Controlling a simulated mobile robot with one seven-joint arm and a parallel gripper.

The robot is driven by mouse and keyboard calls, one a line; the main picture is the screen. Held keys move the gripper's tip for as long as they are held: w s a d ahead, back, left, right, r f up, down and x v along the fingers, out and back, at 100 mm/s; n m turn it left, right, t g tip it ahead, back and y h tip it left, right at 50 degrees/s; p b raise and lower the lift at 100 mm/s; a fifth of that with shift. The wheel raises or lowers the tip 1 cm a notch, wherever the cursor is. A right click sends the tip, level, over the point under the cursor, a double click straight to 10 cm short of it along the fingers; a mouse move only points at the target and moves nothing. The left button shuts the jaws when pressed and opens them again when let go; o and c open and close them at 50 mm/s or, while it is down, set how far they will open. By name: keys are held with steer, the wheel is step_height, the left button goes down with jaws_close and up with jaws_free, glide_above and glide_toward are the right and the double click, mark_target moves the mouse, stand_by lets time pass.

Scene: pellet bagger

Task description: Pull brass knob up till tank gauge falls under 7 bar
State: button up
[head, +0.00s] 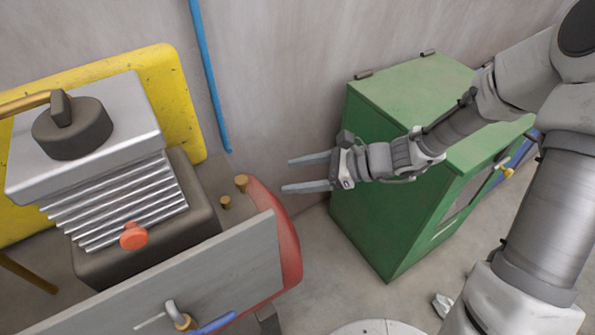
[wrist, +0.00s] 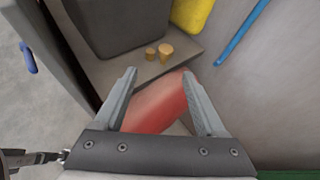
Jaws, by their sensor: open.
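Two small brass knobs stand on the grey plate beside the compressor: a larger one (head: 241,183) and a shorter one (head: 225,202). The wrist view shows both, the larger (wrist: 166,52) and the smaller (wrist: 150,53), beyond my fingertips. I cannot tell which is the task's knob. The red tank (head: 289,245) lies below the plate; the wrist view shows it between my fingers (wrist: 157,103). My gripper (head: 286,175) is open and empty, to the right of the knobs and apart from them. No tank gauge face is visible in either view.
The ribbed compressor (head: 120,205) with an orange-red knob (head: 133,236) stands left of the knobs. A grey panel (head: 225,275) with a blue-handled valve (head: 208,325) is in front. A blue pipe (head: 210,80) runs down the wall. A green cabinet (head: 375,180) stands under my arm.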

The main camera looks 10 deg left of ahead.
mark_target(241, 179)
steer(key=shift+m+t+y, duration=0.3)
steer(key=shift+m, duration=0.3)
steer(key=b+x, duration=0.1)
steer(key=x, duration=0.5)
steer(key=b+x, duration=0.2)
steer(key=x, duration=0.4)
steer(key=b+x, duration=0.1)
steer(key=x, duration=0.5)
steer(key=shift+w+d+f, duration=0.1)
steer(key=shift+w+f, duration=0.3)
jaws_close()
steer(key=shift+r, duration=0.15)
steer(key=shift+r+p, duration=0.45)
steer(key=shift+r, duration=0.25)
steer(key=shift+w+r, duration=0.15)
